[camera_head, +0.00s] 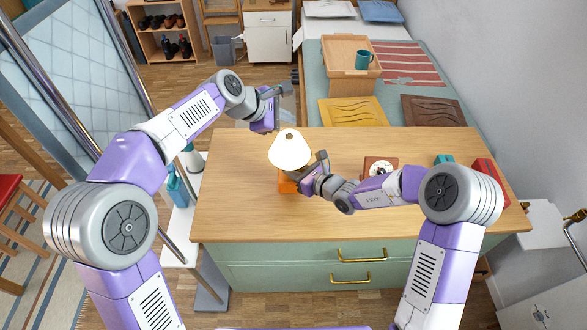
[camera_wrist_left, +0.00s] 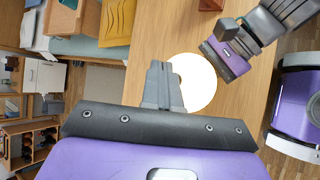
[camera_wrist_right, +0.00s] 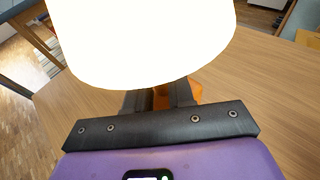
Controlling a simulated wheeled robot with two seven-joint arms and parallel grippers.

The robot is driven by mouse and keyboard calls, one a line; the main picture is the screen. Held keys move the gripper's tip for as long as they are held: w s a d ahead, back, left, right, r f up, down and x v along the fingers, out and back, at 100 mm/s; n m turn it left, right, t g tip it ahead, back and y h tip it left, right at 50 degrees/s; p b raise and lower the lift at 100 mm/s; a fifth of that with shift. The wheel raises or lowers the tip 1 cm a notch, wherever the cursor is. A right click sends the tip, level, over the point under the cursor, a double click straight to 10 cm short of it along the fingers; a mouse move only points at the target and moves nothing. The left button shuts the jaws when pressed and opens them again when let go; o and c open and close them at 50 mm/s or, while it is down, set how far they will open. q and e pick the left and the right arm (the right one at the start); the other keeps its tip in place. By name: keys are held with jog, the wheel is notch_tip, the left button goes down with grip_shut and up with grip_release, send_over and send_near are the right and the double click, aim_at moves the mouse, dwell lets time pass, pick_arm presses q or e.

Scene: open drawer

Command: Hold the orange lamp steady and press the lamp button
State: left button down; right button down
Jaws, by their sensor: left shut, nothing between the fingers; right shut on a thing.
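The lamp stands upright on the wooden dresser top, with a bright white shade (camera_head: 290,150) and an orange base (camera_head: 287,184). My right gripper (camera_head: 300,176) is at the lamp from the right, below the shade. In the right wrist view its fingers (camera_wrist_right: 160,97) are shut on the orange lamp (camera_wrist_right: 192,93), and the large shade (camera_wrist_right: 145,40) hides part of it. My left gripper (camera_head: 281,91) is raised at the back left of the lamp. In the left wrist view its fingers (camera_wrist_left: 163,88) are together and empty, beside the shade (camera_wrist_left: 195,82).
The dresser top (camera_head: 230,210) is clear at the front and left. A clock-like box (camera_head: 378,168), a teal item (camera_head: 443,160) and a red box (camera_head: 490,180) stand to the right. Behind is a bed with a wooden crate (camera_head: 349,62).

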aim_at(287, 138)
pick_arm(q)
jog(key=shift+f, duration=1.1)
jog(key=shift+f, duration=0.1)
dwell(1.1)
jog(key=shift+f, duration=0.45)
dwell(0.3)
jog(key=shift+r, duration=0.55)
jog(key=shift+r, duration=3)
